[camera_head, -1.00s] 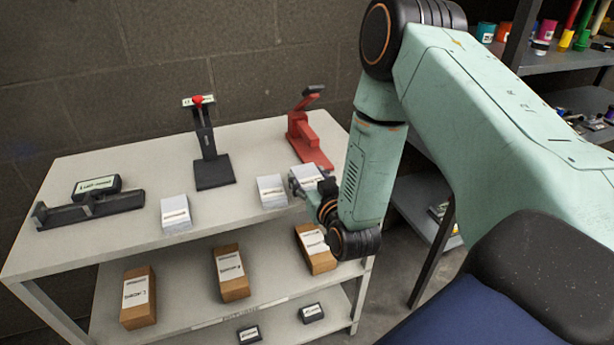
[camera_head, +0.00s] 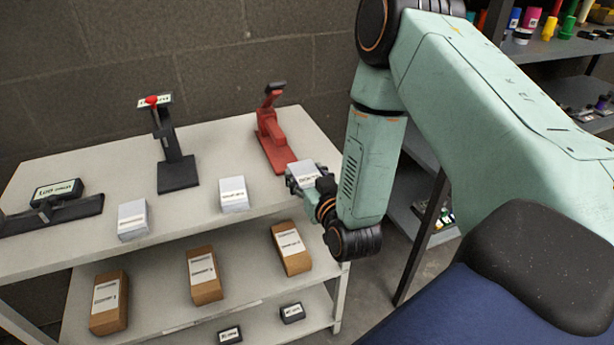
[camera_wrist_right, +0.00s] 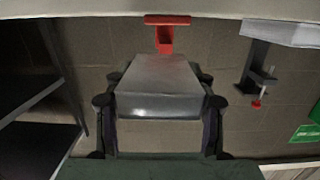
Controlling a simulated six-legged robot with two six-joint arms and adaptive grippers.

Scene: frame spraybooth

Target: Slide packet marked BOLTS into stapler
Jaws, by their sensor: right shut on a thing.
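The red stapler (camera_head: 273,140) stands on the rack's top shelf near its right end, arm raised; it also shows in the right wrist view (camera_wrist_right: 165,36). My right gripper (camera_head: 305,178) is shut on a pale packet (camera_head: 304,171) with a white label, just right of and in front of the stapler's base. In the right wrist view the packet (camera_wrist_right: 158,85) sits between both fingers, with the stapler beyond it. Its label is too small to read. Two similar packets, the middle one (camera_head: 233,193) and the left one (camera_head: 132,218), lie along the shelf front. My left gripper is out of view.
A black stand with a red knob (camera_head: 167,140) and a black device with a green-white label (camera_head: 57,198) share the top shelf (camera_head: 110,180). Another rack (camera_head: 555,55) stands at right. Bare shelf lies between stand and stapler.

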